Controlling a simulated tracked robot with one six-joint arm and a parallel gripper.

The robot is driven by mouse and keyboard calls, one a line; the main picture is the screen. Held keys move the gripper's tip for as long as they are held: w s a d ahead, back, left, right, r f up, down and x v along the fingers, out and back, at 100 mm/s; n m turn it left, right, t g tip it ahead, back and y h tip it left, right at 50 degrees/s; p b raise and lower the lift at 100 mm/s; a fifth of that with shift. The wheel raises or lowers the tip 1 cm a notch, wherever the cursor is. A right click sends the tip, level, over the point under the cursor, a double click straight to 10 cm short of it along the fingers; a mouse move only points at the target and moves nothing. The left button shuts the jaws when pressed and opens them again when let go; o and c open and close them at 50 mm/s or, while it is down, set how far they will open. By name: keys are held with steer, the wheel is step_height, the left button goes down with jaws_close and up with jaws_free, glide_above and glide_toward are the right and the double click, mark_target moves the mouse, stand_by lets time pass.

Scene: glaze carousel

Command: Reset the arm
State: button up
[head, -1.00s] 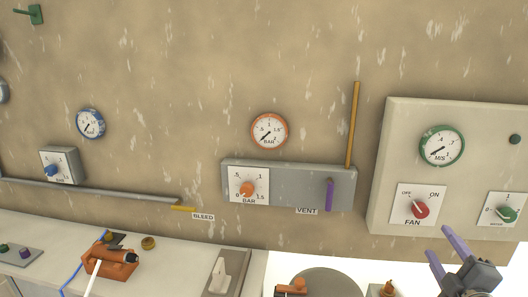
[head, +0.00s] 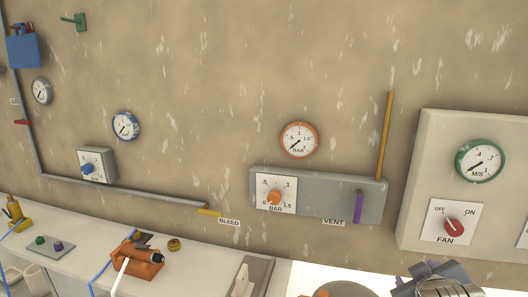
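My gripper (head: 437,273) shows at the bottom right of the head view, below the panel with the fan knob. Its grey-purple fingers are seen at a slant and partly cut by the frame's lower edge. I cannot tell whether it is open or shut, and no held object shows. The rest of my arm is out of view.
A pale panel (head: 415,215) with a red fan knob (head: 454,225) and a green-rimmed gauge (head: 480,160) is on the wall behind my gripper. A grey valve box (head: 330,192) has a purple vent lever (head: 358,207). An orange tool holder (head: 137,262) stands on the counter (head: 205,268).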

steer(key=s+a+f+m+g+y, duration=0.1)
steer(key=s+a+g+y, duration=0.1)
steer(key=s+a, duration=0.4)
steer(key=s+a+f+m+g+y, duration=0.1)
steer(key=s+a, duration=0.5)
steer(key=a, duration=0.6)
steer(key=shift+s+a+f+m+g+y, duration=0.25)
steer(key=shift+a+m+g+y, duration=0.15)
steer(key=shift+g+y, duration=0.55)
